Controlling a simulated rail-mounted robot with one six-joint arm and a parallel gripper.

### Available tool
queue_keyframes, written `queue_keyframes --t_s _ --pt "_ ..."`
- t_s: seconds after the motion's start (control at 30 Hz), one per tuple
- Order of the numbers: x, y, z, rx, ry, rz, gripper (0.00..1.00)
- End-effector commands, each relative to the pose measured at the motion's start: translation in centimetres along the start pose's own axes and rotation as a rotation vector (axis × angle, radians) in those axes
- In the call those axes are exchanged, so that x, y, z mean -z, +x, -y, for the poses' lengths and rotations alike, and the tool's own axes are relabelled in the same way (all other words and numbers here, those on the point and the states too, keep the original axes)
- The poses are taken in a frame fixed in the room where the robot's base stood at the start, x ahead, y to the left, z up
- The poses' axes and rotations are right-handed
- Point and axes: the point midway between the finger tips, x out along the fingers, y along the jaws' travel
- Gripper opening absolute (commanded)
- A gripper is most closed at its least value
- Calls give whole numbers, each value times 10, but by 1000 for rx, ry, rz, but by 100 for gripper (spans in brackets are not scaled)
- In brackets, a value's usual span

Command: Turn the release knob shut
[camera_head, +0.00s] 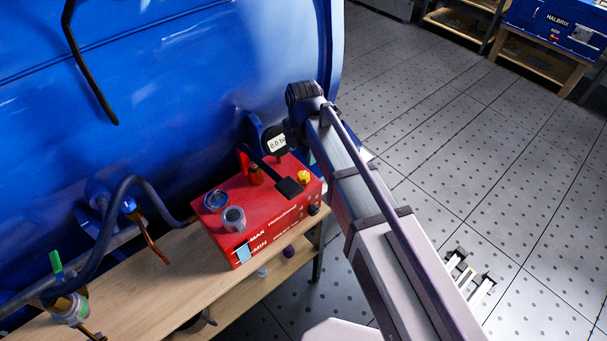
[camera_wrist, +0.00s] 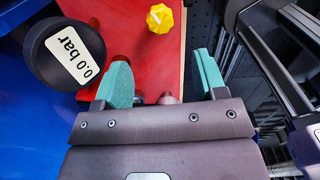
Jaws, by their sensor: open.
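A yellow lobed knob (camera_head: 303,176), which looks like the release knob, sits on top of the red pump box (camera_head: 262,222), near its right end. In the wrist view the knob (camera_wrist: 159,17) shows near the top, ahead of my fingertips and roughly in line with the gap between them. My gripper (camera_wrist: 162,75) has teal finger pads set wide apart. It is open and not touching the knob.
A gauge reading 0.0 bar (camera_wrist: 75,50) stands close to my left finger; it also shows in the head view (camera_head: 277,143). A black lever (camera_head: 276,175) lies over the box. The blue tank (camera_head: 190,90) rises behind the wooden bench (camera_head: 140,300).

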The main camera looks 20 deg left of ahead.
Motion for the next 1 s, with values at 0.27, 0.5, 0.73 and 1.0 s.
queue_keyframes --t_s 0.27,0.5,0.73,1.0 --pt "0 70 0 0 2 0 65" --pt "0 102 0 0 2 0 65" --pt "0 99 0 0 3 0 65" --pt "0 99 0 0 3 0 42"
